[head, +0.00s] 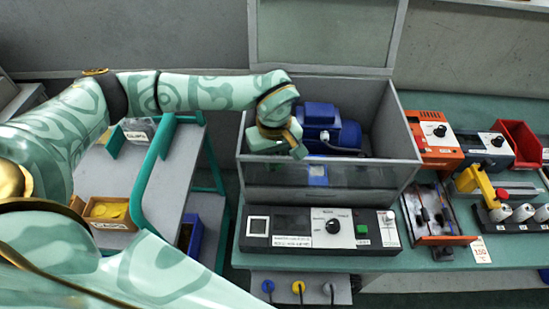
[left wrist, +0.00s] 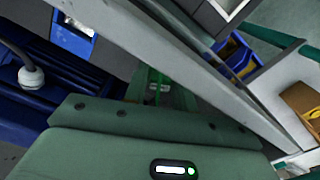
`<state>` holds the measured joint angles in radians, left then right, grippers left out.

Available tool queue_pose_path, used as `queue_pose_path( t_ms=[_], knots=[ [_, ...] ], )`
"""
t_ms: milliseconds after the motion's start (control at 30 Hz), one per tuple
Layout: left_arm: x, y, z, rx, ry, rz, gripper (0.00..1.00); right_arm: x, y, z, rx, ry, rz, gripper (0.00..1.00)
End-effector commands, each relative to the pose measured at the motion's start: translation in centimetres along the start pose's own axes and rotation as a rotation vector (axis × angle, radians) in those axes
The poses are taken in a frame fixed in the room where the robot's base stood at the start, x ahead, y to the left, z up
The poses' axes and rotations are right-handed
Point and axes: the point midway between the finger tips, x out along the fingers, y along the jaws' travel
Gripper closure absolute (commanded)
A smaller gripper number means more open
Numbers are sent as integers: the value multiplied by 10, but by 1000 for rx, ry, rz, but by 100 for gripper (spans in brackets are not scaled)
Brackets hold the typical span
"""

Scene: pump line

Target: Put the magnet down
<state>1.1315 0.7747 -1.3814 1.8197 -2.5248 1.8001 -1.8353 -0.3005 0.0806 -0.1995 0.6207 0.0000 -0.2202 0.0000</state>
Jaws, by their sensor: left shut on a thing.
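My left gripper (head: 299,149) reaches into the open test case (head: 400,140), at the left side of the blue motor (head: 345,133). Its fingers show in the left wrist view (left wrist: 157,90), shut on a small greyish piece, the magnet (left wrist: 158,87), of which little shows. In the head view the magnet cannot be made out behind the wrist and fingers. In the left wrist view the blue motor (left wrist: 40,90) lies to the left and the case wall (left wrist: 190,60) runs diagonally on the right. My right gripper is not in view.
The case's clear lid (head: 325,35) stands raised behind. A control panel (head: 320,228) lies in front on the green bench. An orange device (head: 435,138), a red bin (head: 518,143) and a yellow-handled tool (head: 477,184) are on the right. A trolley with a yellow-filled box (head: 110,212) stands left.

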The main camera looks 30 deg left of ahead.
Motion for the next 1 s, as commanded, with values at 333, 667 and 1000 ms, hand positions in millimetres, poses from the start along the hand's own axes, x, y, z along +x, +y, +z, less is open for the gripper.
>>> queue_pose_path(
  t_ms=[333,667,1000],
  knots=[
    [1,0,0,1,2,2,60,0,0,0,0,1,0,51],
    [0,0,0,0,1,1,52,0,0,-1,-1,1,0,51],
    [-65,1,-2,1,7,7,52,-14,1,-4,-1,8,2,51]
  ],
)
